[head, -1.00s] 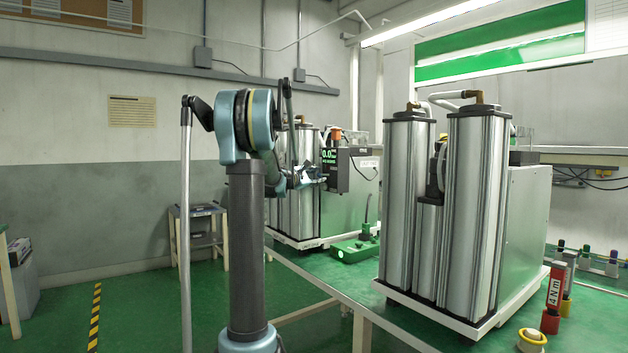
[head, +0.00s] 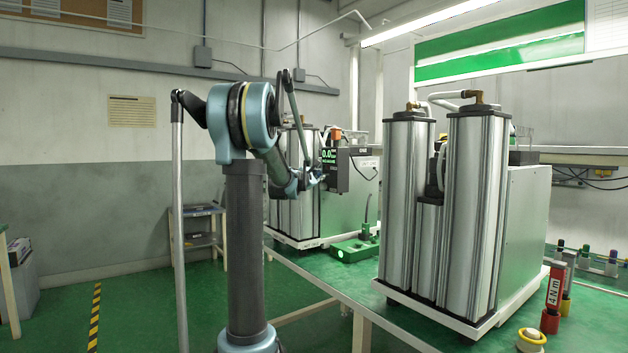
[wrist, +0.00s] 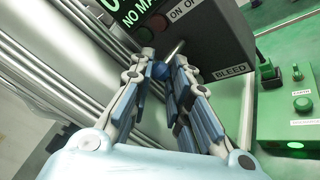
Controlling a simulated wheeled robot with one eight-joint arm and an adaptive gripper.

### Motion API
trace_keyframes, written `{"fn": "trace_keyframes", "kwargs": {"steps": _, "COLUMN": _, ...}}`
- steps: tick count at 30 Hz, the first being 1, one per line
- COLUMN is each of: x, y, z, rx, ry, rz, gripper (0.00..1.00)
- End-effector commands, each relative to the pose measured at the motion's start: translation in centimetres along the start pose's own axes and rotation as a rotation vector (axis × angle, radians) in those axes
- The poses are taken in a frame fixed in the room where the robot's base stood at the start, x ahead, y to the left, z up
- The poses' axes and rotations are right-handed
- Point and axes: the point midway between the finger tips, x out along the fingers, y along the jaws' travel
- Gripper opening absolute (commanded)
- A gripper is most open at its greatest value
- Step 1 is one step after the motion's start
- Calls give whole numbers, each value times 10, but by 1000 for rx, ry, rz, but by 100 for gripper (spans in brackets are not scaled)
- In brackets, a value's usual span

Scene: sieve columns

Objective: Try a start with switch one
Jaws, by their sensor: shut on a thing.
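A dark box (wrist: 212,30) with a green-lit display fills the top of the wrist view. It carries ON and OFF lettering, a BLEED label and a metal toggle lever (wrist: 176,49). In the head view the box (head: 350,168) is fixed to the far column unit, and its display reads 0.0. My gripper (wrist: 162,72) is shut on the toggle lever, with its fingertips just below the box; the tips partly hide the lever's end. In the head view my gripper (head: 317,179) is small beside the box. I cannot read which switch is number one.
A green control box (wrist: 295,110) with small toggles and a knob lies right of my gripper. In the head view this box (head: 352,249) is on the green table. A near column unit (head: 470,210) and a red 4 Nm tool (head: 554,290) stand at right.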

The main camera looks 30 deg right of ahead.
Motion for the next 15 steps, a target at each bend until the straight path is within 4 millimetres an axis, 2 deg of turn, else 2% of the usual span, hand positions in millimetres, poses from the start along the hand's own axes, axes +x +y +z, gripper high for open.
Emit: {"fn": "trace_keyframes", "kwargs": {"steps": 15, "x": -8, "y": -16, "z": 24, "rx": 0, "ry": 334, "rz": 231, "gripper": 0}}
